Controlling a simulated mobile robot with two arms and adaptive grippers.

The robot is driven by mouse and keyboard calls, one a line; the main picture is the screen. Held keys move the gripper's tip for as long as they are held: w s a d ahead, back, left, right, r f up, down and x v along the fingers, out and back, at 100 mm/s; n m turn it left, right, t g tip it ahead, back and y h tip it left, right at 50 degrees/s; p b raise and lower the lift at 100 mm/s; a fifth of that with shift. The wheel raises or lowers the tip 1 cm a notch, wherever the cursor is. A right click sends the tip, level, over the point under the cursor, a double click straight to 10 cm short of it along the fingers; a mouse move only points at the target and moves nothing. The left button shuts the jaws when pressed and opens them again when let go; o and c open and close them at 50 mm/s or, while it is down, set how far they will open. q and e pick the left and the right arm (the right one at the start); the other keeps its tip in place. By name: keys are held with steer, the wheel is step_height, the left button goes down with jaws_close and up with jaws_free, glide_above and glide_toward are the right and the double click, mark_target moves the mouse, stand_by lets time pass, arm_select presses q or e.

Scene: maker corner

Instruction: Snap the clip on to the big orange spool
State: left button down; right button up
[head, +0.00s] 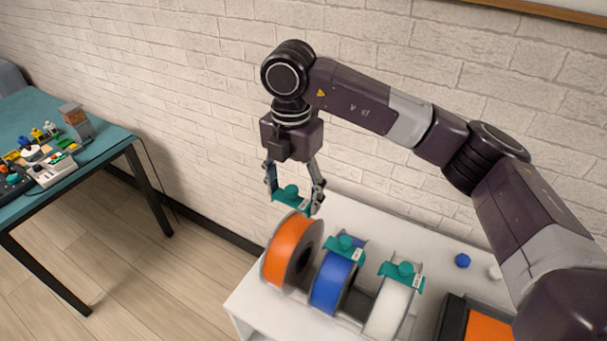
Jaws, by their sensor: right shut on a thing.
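The big orange spool (285,252) stands upright at the left end of a row of spools on a white table. My right gripper (295,200) is above its top, pointing down. It is shut on a teal clip (289,196), which has a knob and a small white label. The clip is just over the top rim of the orange spool; I cannot tell whether they touch. My left gripper is not in view.
A blue spool (333,283) and a white spool (388,309) stand to the right, each with a teal clip on top. A blue ball (462,260) and a black tray with orange inside (451,318) are further right. A teal table (103,134) with small parts is at left.

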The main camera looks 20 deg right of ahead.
mark_target(294, 225)
steer(key=shift+s+f+b, duration=0.1)
steer(key=shift+f+b, duration=0.55)
steer(key=shift+f, duration=0.55)
steer(key=shift+f+b, duration=1.1)
steer(key=shift+f, duration=0.6)
steer(key=shift+r+b, duration=0.1)
steer(key=shift+b, duration=0.2)
steer(key=shift+f+b, duration=1.3)
steer(key=o, duration=0.8)
steer(key=shift+o, duration=0.8)
steer(key=o, duration=0.3)
steer(key=shift+o, duration=0.2)
